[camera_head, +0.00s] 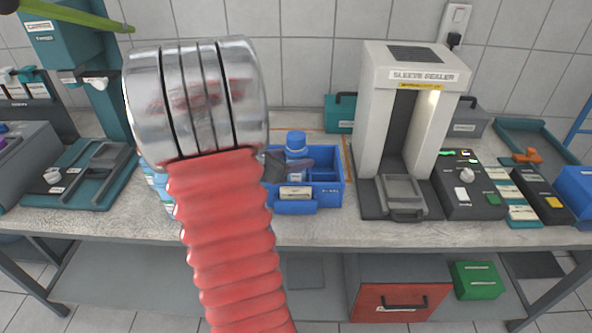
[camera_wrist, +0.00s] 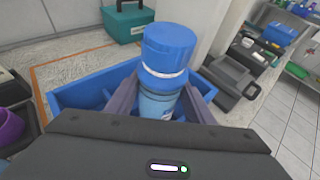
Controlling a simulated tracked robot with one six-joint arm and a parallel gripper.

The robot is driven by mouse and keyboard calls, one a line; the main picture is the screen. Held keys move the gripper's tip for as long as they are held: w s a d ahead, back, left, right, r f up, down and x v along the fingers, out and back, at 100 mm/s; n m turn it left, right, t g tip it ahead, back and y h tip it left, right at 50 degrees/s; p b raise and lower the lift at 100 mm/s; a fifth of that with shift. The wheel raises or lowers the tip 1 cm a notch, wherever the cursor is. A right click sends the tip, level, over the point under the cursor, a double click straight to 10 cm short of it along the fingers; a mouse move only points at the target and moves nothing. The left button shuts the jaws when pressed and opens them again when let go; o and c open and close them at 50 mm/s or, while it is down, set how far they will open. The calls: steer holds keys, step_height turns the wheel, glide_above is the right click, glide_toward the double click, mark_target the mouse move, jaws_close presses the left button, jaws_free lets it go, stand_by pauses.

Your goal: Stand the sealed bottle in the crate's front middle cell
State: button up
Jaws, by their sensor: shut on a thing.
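The bottle has a blue cap with a white band below it and a light blue body. It stands roughly upright in my gripper (camera_wrist: 157,107), which is shut on its body below the cap. The bottle shows in the head view (camera_head: 296,143) and in the wrist view (camera_wrist: 166,52). The blue crate (camera_head: 311,207) sits on the bench under it, and its left wall shows in the wrist view (camera_wrist: 72,97). The bottle is over or partly within the crate's middle column. Its base is hidden, so I cannot tell whether it touches the cell floor.
A sleeve sealer (camera_head: 415,80) stands right of the crate. A teal case (camera_head: 340,113) is behind it. Light blue labelled items (camera_head: 155,180) stand to the left, partly hidden by my arm. The crate's right-hand cells look empty.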

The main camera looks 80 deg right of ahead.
steer(key=shift+f, duration=0.15)
steer(key=shift+f, duration=0.1)
steer(key=shift+f, duration=1.95)
steer(key=shift+f, duration=0.35)
